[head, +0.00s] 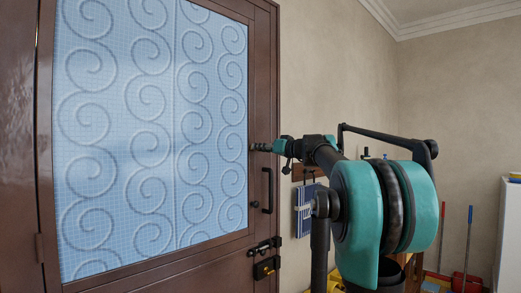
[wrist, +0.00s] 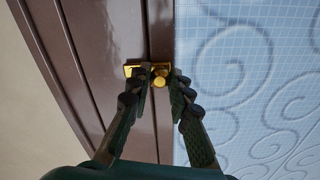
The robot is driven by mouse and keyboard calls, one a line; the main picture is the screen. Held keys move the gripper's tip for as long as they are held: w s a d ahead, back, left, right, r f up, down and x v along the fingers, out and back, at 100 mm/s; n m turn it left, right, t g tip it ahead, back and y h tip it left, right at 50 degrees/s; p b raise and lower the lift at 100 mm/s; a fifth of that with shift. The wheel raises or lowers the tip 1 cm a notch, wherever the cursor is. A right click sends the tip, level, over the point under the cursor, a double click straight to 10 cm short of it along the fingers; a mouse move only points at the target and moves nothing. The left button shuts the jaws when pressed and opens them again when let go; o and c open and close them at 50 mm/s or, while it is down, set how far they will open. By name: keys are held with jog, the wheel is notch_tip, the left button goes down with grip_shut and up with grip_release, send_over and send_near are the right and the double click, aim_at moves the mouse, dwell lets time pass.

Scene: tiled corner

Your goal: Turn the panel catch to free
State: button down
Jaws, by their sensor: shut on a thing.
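The panel catch (wrist: 160,83) is a small brass piece with a rounded knob, seen in the wrist view. It sits on a brass plate (wrist: 131,70) at the edge of the brown door frame, beside the blue patterned glass panel (wrist: 250,80). My gripper (wrist: 160,77) has its two dark fingers on either side of the knob and is shut on it. In the head view my gripper (head: 262,147) reaches the right side of the door, and the catch is hidden behind it. I cannot tell from these frames how far the catch is turned.
The brown door (head: 262,100) carries a dark pull handle (head: 268,190), a black bolt (head: 263,246) and a brass lock (head: 266,268) below my gripper. A blue item (head: 306,210) hangs on the wall to the right. A red dustpan (head: 467,283) stands farther right.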

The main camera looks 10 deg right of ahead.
jog(key=r+m, duration=0.1)
jog(key=m, duration=0.5)
jog(key=d+r+m, duration=0.1)
jog(key=m, duration=0.2)
jog(key=shift+w+r, duration=0.3)
jog(key=m, duration=0.3)
jog(key=d+m, duration=0.1)
jog(key=shift+w+r+m, duration=0.3)
jog(key=shift+w+r, duration=0.05)
jog(key=shift+r, duration=0.05)
jog(key=shift+w+d+r+m, duration=0.1)
jog(key=shift+w+d+m, duration=0.15)
jog(key=shift+m, duration=0.85)
jog(key=shift+w+d+m, duration=0.15)
jog(key=shift+d+m, duration=0.1)
jog(key=shift+m, duration=0.85)
jog(key=c, duration=1.4)
grip_release()
jog(key=shift+o, duration=0.2)
